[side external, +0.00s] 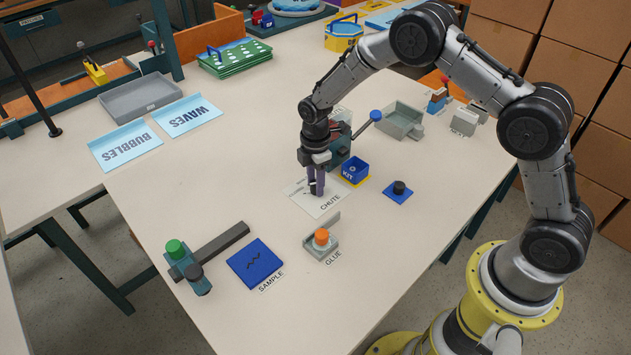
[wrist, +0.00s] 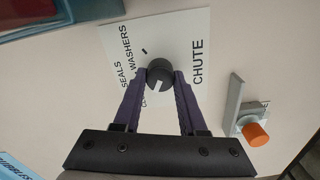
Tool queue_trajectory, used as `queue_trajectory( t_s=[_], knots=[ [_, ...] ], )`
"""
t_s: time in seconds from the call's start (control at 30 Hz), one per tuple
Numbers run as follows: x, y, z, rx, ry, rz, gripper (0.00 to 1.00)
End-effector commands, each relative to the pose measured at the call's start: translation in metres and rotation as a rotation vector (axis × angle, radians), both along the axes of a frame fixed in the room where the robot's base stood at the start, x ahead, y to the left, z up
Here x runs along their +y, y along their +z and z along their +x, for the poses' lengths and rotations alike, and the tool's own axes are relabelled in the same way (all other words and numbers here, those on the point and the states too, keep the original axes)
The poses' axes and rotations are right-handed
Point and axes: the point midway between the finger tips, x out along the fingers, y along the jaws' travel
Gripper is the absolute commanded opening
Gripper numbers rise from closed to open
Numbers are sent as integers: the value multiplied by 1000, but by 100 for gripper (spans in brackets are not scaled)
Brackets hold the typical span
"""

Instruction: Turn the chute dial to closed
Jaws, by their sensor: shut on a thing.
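The chute dial (wrist: 159,71) is a dark round knob with a white pointer mark, on a white plate (wrist: 184,35) lettered CHUTE in the wrist view. The pointer mark lies on the knob's lower side, toward a label starting with C that my finger partly hides. The words SEALS and WASHERS are printed left of the knob. My gripper (wrist: 162,76) is shut on the knob, one purple finger on each side. In the side external view my gripper (side external: 315,190) points down at the chute plate (side external: 329,204), and the knob is mostly hidden by the fingers.
A blue KIT box (side external: 355,171) stands close right of my gripper, with a black knob on a blue base (side external: 398,190) beyond. The orange-topped GLUE holder (side external: 321,241) and blue SAMPLE pad (side external: 255,263) are nearer the front. The table left of the plate is clear.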

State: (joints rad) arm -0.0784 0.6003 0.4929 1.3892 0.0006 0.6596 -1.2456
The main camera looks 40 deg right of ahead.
Motion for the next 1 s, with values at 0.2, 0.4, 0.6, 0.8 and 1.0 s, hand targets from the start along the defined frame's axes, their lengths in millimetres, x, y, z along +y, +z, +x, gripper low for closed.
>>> queue_trajectory(
  t_s=[0.2, 0.4, 0.6, 0.8, 1.0],
  knots=[
    [1, 2, 2, -5, 4, 1, 0],
    [1, 2, 1, -3, 2, 0, 71],
    [0, 1, 0, -1, 1, 0, 71],
    [0, 8, 1, -3, 1, 0, 71],
    [0, 43, 1, -5, 1, 0, 71]
  ],
)
